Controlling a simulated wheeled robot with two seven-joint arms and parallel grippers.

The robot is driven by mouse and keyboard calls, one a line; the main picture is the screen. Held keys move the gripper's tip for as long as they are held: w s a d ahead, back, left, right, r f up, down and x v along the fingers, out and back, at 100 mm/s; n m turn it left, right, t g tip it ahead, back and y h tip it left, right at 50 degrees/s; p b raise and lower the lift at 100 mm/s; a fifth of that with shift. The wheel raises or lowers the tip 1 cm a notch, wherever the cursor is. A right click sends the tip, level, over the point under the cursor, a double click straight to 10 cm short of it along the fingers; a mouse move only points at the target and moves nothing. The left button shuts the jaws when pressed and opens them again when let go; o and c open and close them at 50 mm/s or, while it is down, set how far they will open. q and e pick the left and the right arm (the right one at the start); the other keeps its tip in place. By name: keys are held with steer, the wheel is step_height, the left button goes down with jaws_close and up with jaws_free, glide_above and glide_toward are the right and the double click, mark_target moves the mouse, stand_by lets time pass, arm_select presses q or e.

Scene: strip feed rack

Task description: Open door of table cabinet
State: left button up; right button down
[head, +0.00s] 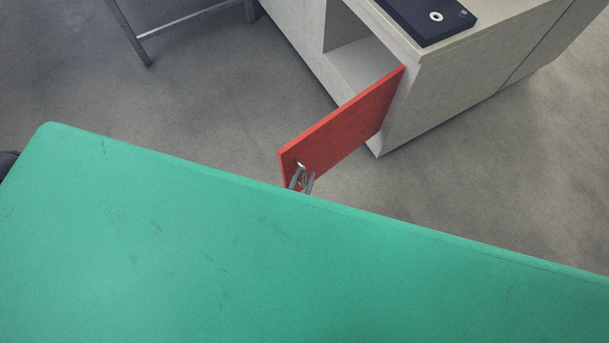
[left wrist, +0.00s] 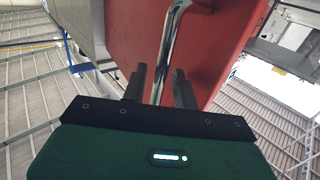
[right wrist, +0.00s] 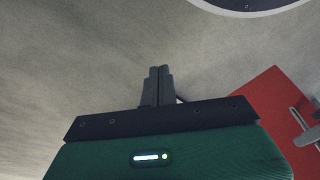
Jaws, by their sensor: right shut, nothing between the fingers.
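The red cabinet door (head: 345,122) stands swung out from the pale cabinet (head: 400,115), with the open compartment behind it. Its metal handle (head: 300,168) is near the free edge. In the left wrist view the handle (left wrist: 172,40) is a bent shiny bar running down between the fingers of my left gripper (left wrist: 160,72). These fingers are apart, with a gap to the bar. My right gripper (right wrist: 158,70) is shut and empty; the red door (right wrist: 268,105) and its handle (right wrist: 306,132) show to its right. My right gripper is not visible in the head view.
A dark box (head: 425,18) with a round light fitting lies on the cabinet top. A metal frame leg (head: 130,30) stands at the upper left. The grey floor (head: 200,110) left of the door is clear.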

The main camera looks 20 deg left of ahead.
arm_select(q)
steer(key=s, duration=1.3)
steer(key=shift+a, duration=0.15)
arm_select(e)
steer(key=shift+w+a+r, duration=0.2)
steer(key=shift+w+r, duration=0.25)
steer(key=shift+w, duration=0.15)
